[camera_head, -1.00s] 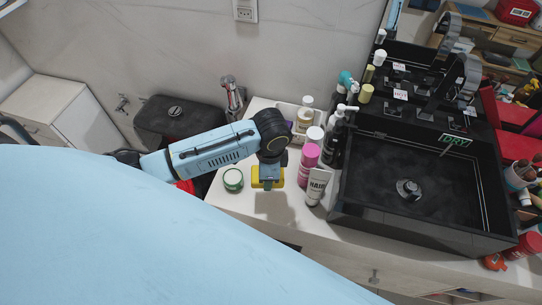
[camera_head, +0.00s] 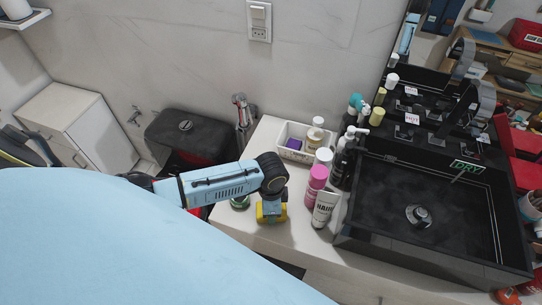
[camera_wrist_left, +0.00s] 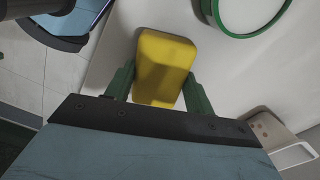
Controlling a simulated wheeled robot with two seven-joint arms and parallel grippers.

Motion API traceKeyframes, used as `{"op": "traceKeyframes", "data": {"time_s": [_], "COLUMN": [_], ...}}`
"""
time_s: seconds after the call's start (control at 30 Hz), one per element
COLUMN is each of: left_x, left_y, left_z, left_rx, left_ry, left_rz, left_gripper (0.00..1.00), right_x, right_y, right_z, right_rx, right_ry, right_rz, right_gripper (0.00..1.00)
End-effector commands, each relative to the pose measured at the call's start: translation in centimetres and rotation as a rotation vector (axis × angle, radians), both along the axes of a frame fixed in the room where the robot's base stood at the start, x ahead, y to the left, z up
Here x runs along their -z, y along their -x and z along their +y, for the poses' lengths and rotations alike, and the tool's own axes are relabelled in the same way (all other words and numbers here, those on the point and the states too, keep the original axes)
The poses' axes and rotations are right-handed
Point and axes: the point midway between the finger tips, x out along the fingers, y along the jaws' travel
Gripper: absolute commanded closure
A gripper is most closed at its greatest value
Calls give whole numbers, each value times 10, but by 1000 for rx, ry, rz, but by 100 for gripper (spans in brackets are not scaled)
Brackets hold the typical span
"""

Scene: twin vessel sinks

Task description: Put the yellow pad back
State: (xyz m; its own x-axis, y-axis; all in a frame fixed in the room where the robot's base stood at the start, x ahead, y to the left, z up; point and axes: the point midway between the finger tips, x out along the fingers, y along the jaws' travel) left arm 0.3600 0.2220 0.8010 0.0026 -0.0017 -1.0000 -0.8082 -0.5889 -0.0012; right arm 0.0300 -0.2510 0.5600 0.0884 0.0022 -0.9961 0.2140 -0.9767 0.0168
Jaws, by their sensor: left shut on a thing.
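The yellow pad (camera_head: 272,213) is a small block held by my left gripper (camera_head: 270,202) over the white countertop, near its front left part. In the left wrist view, the pad (camera_wrist_left: 165,68) sits between the two green fingers of my left gripper (camera_wrist_left: 160,86), which is shut on it. The pad is at or just above the counter surface; I cannot tell whether it touches. A white tray (camera_head: 294,154) stands behind it with a purple item and a jar. My right gripper is not in view.
A green-rimmed round tin (camera_head: 240,203) is left of the pad, partly hidden by my left arm; it also shows in the left wrist view (camera_wrist_left: 250,15). A pink bottle (camera_head: 316,180) and a white tube (camera_head: 325,208) stand close on the right. A black sink (camera_head: 380,235) lies beyond them.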

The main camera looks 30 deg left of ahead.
Motion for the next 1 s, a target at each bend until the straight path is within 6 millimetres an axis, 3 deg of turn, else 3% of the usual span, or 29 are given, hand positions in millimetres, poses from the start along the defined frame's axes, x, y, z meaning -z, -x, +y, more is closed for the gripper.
{"op": "traceKeyframes", "data": {"time_s": [0.07,0.1,0.27,0.63,1.0], "left_x": [0,0,0,-8,-81], "left_y": [0,0,0,0,-1], "left_z": [0,0,0,0,0], "left_rx": [1,1,1,1,1], "left_ry": [1,1,1,-1,0], "left_rz": [-1,-1,-1,-1,-4], "left_gripper": [71,44,24,24,24], "right_x": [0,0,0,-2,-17], "right_y": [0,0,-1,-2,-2], "right_z": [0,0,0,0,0], "right_rx": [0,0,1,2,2], "right_ry": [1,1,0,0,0], "right_rz": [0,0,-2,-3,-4], "right_gripper": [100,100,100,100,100]}}
